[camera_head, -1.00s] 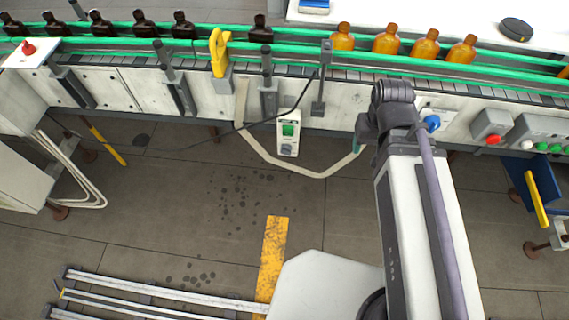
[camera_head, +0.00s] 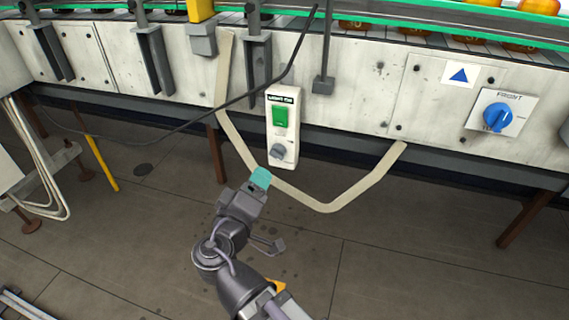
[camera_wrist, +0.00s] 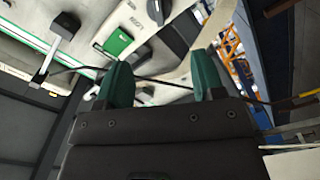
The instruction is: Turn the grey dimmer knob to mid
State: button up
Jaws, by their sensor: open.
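The grey dimmer knob (camera_head: 278,151) is on the lower part of a white control box (camera_head: 291,153), below a green switch (camera_head: 280,117). In the head view my gripper (camera_head: 260,178) is below and slightly left of the knob, apart from it, with a teal fingertip pointing up toward the box. In the wrist view the two teal fingers of my gripper (camera_wrist: 162,78) stand apart with nothing between them. The dark knob (camera_wrist: 177,34) shows beyond the fingertips, and the green switch (camera_wrist: 118,42) is left of it. The knob's exact pointer setting is too small to read.
A beige conduit (camera_head: 325,207) loops below the box, close to my gripper. A dark cable (camera_head: 200,124) crosses left of the box. A blue rotary knob (camera_head: 497,116) is on the conveyor's panel at right. The floor below is mostly clear.

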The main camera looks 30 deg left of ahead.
aim_at(272, 155)
jog(key=x, duration=1.1)
jog(key=c, duration=0.9)
